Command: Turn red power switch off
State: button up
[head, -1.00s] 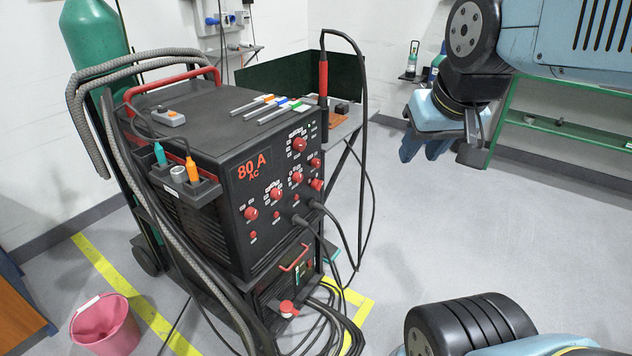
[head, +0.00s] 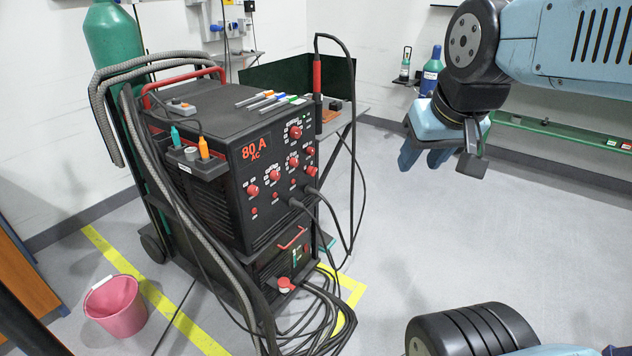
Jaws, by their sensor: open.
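The black welding machine (head: 230,140) stands on a cart left of centre, its front panel facing right and toward me. The panel carries several red knobs (head: 275,174) and an orange "80 A AC" display (head: 256,148). A larger red round switch (head: 285,285) sits low on the lower unit (head: 268,272), beside cables. I cannot tell for sure which red control is the power switch, or its setting. My gripper (head: 424,161) hangs at the upper right, open and empty, pointing down. In the picture it is right of the machine, well apart from it.
Loose black cables (head: 320,310) lie on the floor before the machine. A pink bucket (head: 115,306) stands at lower left by a yellow floor line (head: 165,318). The floor right of the machine is clear.

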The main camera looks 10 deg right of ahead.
aim_at(311, 171)
jog(key=k, duration=0.7)
jog(key=u, duration=0.5)
jog(key=i, duration=2)
jog(key=z, duration=0.2)
